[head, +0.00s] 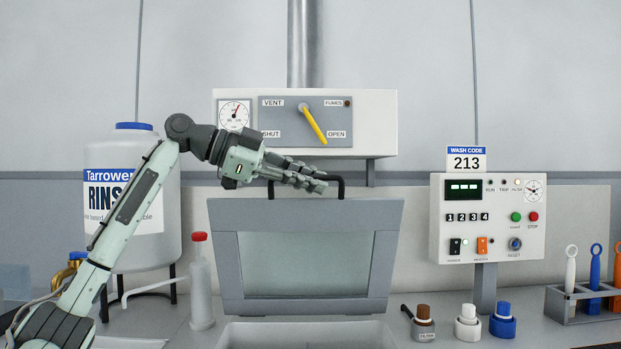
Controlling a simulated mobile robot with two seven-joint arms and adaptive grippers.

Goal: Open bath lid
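The bath lid (226,272) is a grey frame with a pale window. It stands raised and tilted behind the bath (310,331), whose rim shows at the bottom of the head view. The lid's black bar handle (341,184) is on its top edge. My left gripper (325,181) is at the handle, with its fingers pointing right across the bar and hiding much of it. I cannot tell whether the fingers are closed around the bar or only in front of it. My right gripper is not in view.
A vent panel (376,122) with a yellow lever (314,124) is above the lid. A rinse tank (150,243) and a red-capped bottle (201,285) stand left. A control box (450,222), several small bottles (467,322) and a tool rack (560,305) are right.

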